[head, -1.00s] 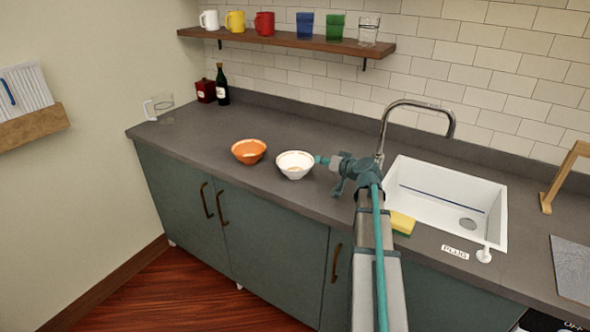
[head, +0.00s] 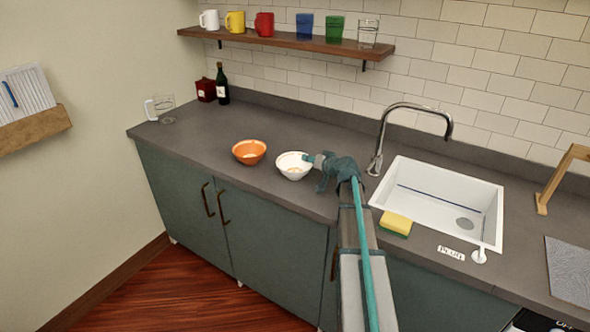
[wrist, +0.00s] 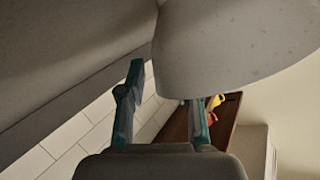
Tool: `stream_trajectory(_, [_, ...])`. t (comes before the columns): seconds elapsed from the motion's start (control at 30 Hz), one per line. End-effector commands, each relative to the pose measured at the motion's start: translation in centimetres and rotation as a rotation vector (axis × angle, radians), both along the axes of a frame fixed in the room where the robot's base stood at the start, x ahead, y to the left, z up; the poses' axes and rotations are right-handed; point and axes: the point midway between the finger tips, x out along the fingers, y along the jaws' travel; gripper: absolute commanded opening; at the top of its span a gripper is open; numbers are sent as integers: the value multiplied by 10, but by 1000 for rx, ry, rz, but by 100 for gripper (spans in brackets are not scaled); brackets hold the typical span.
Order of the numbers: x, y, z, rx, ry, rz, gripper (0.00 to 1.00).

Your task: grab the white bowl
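The white bowl (head: 292,173) stands on the grey counter, right of an orange bowl, with something yellowish showing inside it. My gripper (head: 312,160) is at its right rim in the head view. In the wrist view the bowl (wrist: 235,50) looms large at the top. My gripper (wrist: 163,95) has its two fingers spread apart there. The left finger is clear of the bowl's edge. The right fingertip is hidden behind the bowl's wall. I cannot tell whether either finger touches it.
The orange bowl (head: 249,152) stands close on the left. A sink (head: 398,207) with a tap (head: 379,140) and a yellow sponge (head: 397,223) lie to the right. A shelf (head: 300,42) with cups hangs above. The counter left of the bowls is mostly clear.

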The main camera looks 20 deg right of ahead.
Motion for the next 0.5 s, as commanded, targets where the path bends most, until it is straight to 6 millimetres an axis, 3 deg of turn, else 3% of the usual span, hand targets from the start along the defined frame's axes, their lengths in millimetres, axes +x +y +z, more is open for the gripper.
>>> stream_trajectory(0.03, [0, 0, 0, 0, 0, 0, 24])
stream_trajectory(0.2, [0, 0, 0, 0, 0, 0, 0])
stream_trajectory(0.5, [0, 0, 1, 1, -1, -1, 0])
